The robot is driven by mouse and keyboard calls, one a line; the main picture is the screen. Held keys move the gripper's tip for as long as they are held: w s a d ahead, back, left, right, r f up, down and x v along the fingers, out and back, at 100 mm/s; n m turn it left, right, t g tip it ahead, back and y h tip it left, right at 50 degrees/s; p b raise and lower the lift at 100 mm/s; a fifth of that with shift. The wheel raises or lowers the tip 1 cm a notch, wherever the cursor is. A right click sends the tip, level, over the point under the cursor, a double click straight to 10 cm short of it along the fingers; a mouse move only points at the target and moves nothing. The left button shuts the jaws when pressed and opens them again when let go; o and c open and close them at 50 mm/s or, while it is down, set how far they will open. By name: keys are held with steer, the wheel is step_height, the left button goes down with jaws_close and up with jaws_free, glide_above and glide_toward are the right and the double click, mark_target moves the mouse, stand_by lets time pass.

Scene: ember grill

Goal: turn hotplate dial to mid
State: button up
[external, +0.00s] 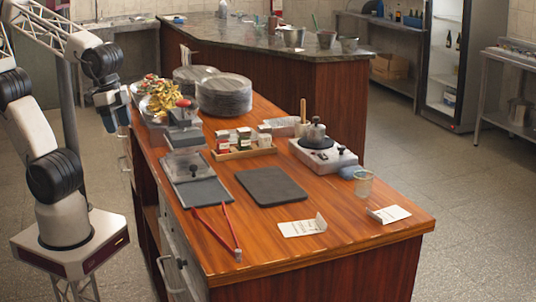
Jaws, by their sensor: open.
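The hotplate (335,160) is a white box at the right rear of the wooden island. A small dark round spot on its front face looks like the dial (324,156); its setting is too small to read. A dark pot with a knobbed lid (314,133) stands on top of the hotplate. My gripper (110,122) is open and empty, hanging beyond the island's left edge at the far left. It is well apart from the hotplate, with most of the island's width between them.
Near the hotplate are a blue sponge (352,172), a glass (363,184) and a spice rack (242,152). A dark mat (271,187), red tongs (217,232) and folded cards (303,227) lie in front.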

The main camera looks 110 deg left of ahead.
steer(key=w+a+r+n+y, duration=0.1)
steer(key=w+a+r+n, duration=0.15)
steer(key=w, duration=0.45)
steer(key=w+a+r+n, duration=0.2)
steer(key=w+a, duration=0.2)
steer(key=w, duration=0.4)
steer(key=n+g+y, duration=0.3)
steer(key=n+y, duration=0.1)
steer(key=n, duration=0.9)
glide_above(341, 146)
steer(key=d, duration=0.4)
step_height(341, 146, down, 12)
steer(key=r, duration=0.1)
steer(key=shift+w+a+f, duration=0.15)
steer(key=shift+f, duration=0.1)
steer(key=shift+f+h, duration=0.1)
steer(key=shift+h, duration=0.2)
steer(key=shift+x, duration=3.8)
steer(key=shift+w+a, duration=0.1)
steer(key=c, duration=0.9)
